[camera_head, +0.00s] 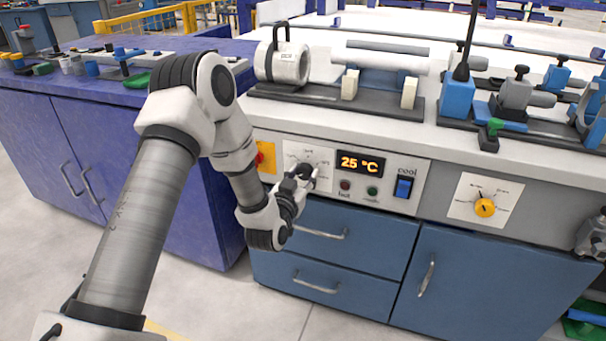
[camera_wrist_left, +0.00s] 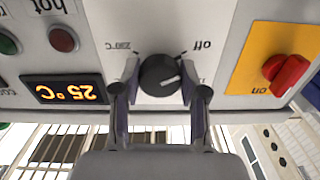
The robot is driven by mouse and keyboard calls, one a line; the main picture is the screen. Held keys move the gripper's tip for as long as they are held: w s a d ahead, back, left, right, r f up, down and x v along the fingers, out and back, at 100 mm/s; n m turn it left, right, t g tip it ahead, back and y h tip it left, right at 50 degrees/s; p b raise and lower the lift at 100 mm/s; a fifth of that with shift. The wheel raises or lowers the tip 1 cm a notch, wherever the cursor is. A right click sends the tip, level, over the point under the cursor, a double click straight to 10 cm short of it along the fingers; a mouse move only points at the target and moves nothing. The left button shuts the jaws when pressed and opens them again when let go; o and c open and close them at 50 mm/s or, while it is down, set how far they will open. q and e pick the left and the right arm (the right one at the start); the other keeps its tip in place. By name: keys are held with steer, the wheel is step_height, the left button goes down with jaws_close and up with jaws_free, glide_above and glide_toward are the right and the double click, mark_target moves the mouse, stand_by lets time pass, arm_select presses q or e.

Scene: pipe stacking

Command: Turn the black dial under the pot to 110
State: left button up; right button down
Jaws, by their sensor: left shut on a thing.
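The black dial (camera_wrist_left: 160,75) sits on a white scale plate in the left wrist view, which shows the panel upside down. Its white mark points to the right in that view, on the side where "off" is printed. My left gripper (camera_wrist_left: 160,92) has one finger on each side of the dial and is shut on it. In the head view, the left gripper (camera_head: 304,174) is at the panel and hides most of the dial. The pot seems to be the white round vessel (camera_head: 287,64) with a black handle, on the bench above the dial.
The orange display (camera_head: 360,163) reads 25 °C. Beside it are small buttons and a blue switch (camera_head: 404,187). A red knob on a yellow plate (camera_wrist_left: 267,62) is close to the gripper. A yellow dial (camera_head: 485,208) is farther right. Drawer handles (camera_head: 318,234) stick out below.

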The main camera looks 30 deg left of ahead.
arm_select(q)
steer(key=shift+r+m+p, duration=0.2)
steer(key=shift+m+p, duration=1)
steer(key=shift+p, duration=0.05)
steer(key=m+p, duration=0.4)
steer(key=shift+m, duration=0.3)
steer(key=m+p, duration=0.3)
steer(key=shift+f+m+p, duration=0.1)
steer(key=shift+m+p, duration=0.5)
steer(key=shift+m, duration=0.1)
steer(key=shift+f, duration=0.1)
steer(key=o, duration=1.1)
